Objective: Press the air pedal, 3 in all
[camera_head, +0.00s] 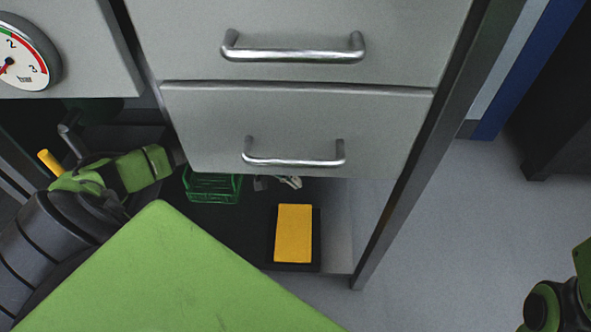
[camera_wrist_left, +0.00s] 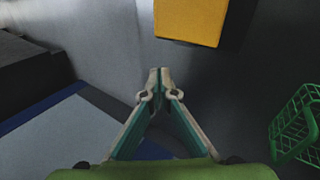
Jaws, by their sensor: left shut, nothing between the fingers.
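The air pedal is a yellow plate (camera_head: 293,233) on a dark base, low on the dark floor of the bay under the drawers. In the left wrist view the yellow pedal (camera_wrist_left: 190,20) is at the top, beyond the fingertips and a little to their right. My left gripper (camera_head: 291,182) shows just below the lower drawer, apart from the pedal and behind it in the head view; the drawer hides its wrist. In the left wrist view my left gripper (camera_wrist_left: 160,80) has its fingertips together with nothing between them. My right gripper is out of the frame.
A green wire basket (camera_head: 211,188) stands left of the pedal and shows at the right in the left wrist view (camera_wrist_left: 296,125). Two grey drawers (camera_head: 300,125) with metal handles overhang the bay. A cabinet post (camera_head: 400,200) bounds it on the right. A pressure gauge (camera_head: 22,58) is top left.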

